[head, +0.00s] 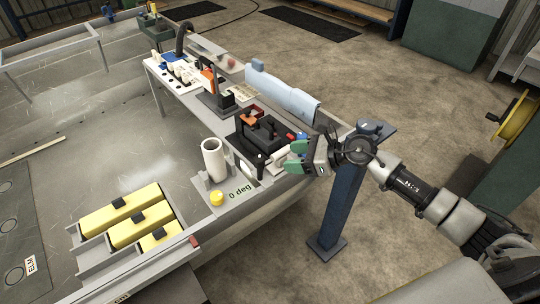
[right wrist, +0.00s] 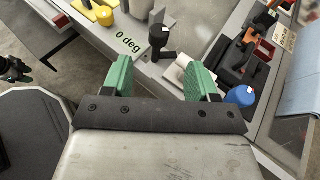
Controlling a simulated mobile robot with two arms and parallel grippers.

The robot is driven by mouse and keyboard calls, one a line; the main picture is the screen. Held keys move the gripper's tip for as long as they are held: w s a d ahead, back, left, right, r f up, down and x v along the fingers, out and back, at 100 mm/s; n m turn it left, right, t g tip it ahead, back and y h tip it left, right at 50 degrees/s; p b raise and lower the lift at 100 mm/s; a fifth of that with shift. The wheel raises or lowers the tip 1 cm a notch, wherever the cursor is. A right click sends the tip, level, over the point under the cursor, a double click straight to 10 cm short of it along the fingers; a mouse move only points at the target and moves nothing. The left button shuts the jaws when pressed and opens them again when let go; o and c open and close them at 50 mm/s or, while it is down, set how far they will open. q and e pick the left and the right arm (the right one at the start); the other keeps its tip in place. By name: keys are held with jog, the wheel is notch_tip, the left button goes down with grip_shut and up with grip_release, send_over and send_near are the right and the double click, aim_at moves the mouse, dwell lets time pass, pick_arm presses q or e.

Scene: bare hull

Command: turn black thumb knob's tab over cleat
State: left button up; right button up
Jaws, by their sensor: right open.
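The black thumb knob (right wrist: 158,38) stands upright on the grey bench beside the "0 deg" lettering in the right wrist view. A short dark tab shows at its foot, on the side toward a white cylinder (right wrist: 186,75). In the head view the knob (head: 262,159) is small, just left of my right gripper (head: 296,157). That gripper is open and empty, green fingers apart, held above the bench edge. In the right wrist view the knob shows beyond and between the fingers (right wrist: 160,78), not touching them. I cannot make out the cleat for certain.
A white upright cylinder (head: 213,160) and a yellow knob (head: 217,198) stand left of the black knob. A black fixture (head: 258,130) is behind it, and a blue knob (right wrist: 240,96) is near the right finger. Yellow blocks (head: 128,226) lie in trays at front left.

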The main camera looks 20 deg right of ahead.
aim_at(261, 159)
jog(key=x, duration=0.9)
jog(key=shift+w+a+f, duration=0.1)
jog(key=shift+w+a, duration=0.05)
jog(key=shift+a, duration=0.1)
jog(key=shift+w+a+f, duration=0.25)
jog(key=shift+w+a, duration=0.05)
jog(key=shift+a, duration=0.1)
jog(key=c, duration=0.9)
